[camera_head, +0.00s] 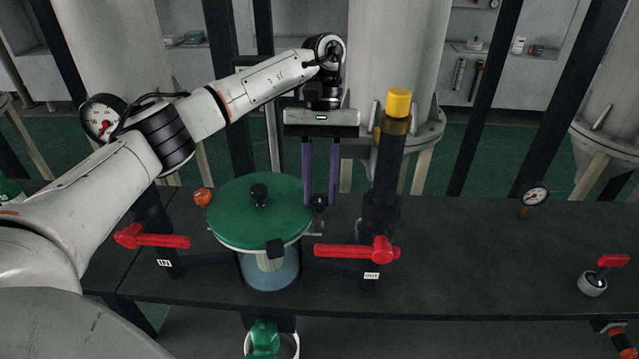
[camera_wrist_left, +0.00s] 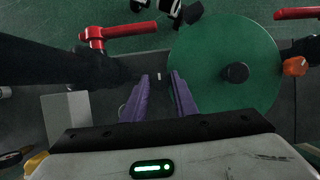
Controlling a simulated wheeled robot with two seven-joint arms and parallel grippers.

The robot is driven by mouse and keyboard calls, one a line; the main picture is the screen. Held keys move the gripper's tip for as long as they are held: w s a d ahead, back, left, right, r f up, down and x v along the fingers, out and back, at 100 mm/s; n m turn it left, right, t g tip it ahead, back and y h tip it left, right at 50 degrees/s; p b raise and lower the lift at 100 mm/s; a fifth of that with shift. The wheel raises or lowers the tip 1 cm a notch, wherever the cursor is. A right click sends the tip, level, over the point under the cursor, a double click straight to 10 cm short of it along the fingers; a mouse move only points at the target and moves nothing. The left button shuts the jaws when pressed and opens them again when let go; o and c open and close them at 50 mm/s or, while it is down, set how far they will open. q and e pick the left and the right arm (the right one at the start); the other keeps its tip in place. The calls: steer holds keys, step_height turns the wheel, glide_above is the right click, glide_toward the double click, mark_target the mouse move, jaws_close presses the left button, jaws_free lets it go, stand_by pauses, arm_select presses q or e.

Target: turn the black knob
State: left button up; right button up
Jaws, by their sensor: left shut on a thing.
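A small black knob (camera_head: 319,202) sits at the right side of the green-lidded vessel, just above the dark bench. My left gripper (camera_head: 320,200) points straight down, its two purple fingers on either side of this knob and shut on it. My right gripper is not in view.
Red lever handles stand left (camera_head: 150,238) and right (camera_head: 355,251) of the vessel. A dark pipe with a yellow cap (camera_head: 398,103) rises close right of my gripper. An orange-red knob (camera_head: 202,197) is left of the lid. The bench's right part is mostly clear around a gauge (camera_head: 535,194).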

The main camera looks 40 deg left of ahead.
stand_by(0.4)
arm_select(q)
steer(key=o, duration=1.1)
steer(key=shift+p+v, duration=1.2)
steer(key=shift+v, duration=3.95)
